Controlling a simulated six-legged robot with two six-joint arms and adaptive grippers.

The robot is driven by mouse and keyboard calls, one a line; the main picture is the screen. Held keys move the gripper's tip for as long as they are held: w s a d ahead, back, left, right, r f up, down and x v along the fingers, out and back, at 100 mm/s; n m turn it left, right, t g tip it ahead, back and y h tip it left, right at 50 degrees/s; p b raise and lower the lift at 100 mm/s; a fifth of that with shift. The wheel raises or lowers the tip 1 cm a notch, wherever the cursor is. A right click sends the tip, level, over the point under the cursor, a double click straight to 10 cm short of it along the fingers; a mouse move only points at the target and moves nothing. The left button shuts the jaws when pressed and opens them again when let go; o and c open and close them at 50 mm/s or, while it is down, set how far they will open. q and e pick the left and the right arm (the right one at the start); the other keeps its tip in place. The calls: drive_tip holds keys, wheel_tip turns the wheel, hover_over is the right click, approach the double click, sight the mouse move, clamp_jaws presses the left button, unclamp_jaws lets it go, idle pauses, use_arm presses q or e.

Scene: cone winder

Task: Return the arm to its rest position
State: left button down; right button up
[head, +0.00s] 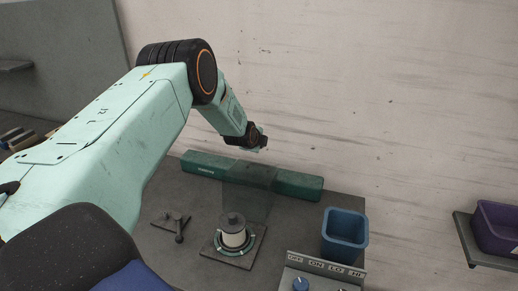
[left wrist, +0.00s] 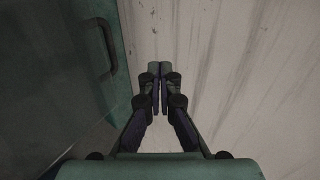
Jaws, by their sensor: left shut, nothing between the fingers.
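My left arm comes in from the left in the head view and bends over at a black elbow joint. Its wrist end hangs above the back of the bench, near the wall. In the left wrist view my left gripper (left wrist: 159,92) is shut, its two fingers side by side with nothing between them. It points at the pale streaked wall. In the head view the gripper's fingers are hidden behind the wrist. My right gripper is in neither view.
A green bar housing (head: 298,184) runs along the back of the grey bench (head: 185,262). A purple bin (head: 498,226) sits on a right shelf.

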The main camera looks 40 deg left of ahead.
use_arm(q)
wheel_tip(320, 180, up, 8)
drive_tip(key=s+p, duration=0.1)
drive_tip(key=p, duration=0.1)
drive_tip(key=shift+f, duration=0.2)
drive_tip(key=shift+s+d+f, duration=0.1)
drive_tip(key=shift+d+f, duration=0.05)
